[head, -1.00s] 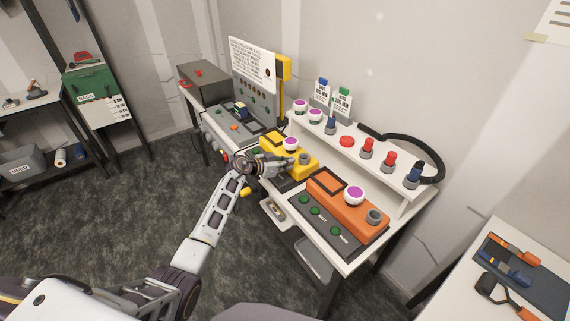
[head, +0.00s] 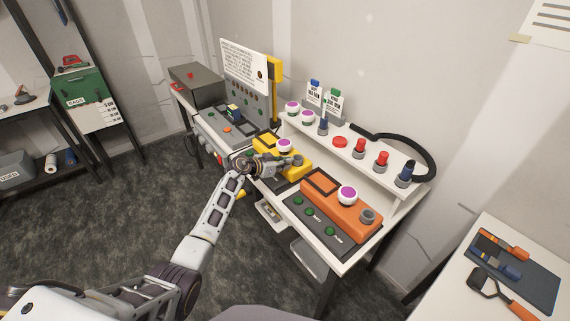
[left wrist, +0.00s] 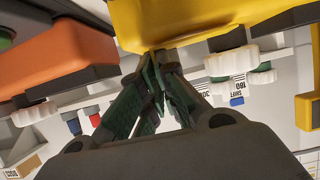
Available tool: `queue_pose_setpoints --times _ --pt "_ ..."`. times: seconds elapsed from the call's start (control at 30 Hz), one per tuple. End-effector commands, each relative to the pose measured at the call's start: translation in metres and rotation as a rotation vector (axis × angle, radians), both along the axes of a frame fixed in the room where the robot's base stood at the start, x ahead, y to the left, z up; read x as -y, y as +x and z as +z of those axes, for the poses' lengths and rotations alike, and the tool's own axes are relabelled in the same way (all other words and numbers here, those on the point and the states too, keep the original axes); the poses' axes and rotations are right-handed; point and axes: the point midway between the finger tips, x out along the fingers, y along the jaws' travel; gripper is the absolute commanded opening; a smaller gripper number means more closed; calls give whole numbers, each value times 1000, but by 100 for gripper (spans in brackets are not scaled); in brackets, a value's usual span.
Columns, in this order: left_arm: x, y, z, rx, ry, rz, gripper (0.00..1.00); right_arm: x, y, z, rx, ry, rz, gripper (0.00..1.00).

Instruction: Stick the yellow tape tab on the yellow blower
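The yellow blower (head: 301,161) lies on the white bench behind the orange one, with a white and purple knob on it. It fills the top of the left wrist view (left wrist: 190,22). My left gripper (head: 281,163) is right against or just in front of its near side; I cannot tell if they touch. In the left wrist view its fingertips (left wrist: 158,56) come together at the blower's lower edge, with nothing visible between them. I cannot make out the yellow tape tab. A small yellow piece (head: 241,194) shows below my left wrist; what it is stays unclear. My right gripper is out of view.
An orange unit (head: 340,207) with green buttons before it stands at the near right. A raised white shelf (head: 395,182) behind holds knobs and a black hose. A grey control panel (head: 215,130) and sign board (head: 244,65) stand at left.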

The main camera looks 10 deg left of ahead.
Motion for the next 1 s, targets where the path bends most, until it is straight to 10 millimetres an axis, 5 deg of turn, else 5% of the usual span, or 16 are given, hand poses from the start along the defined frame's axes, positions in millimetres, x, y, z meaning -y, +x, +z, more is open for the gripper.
queue_pose_setpoints --times 1.0 --pt "0 0 -6 -1 1 0 0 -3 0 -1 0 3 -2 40"
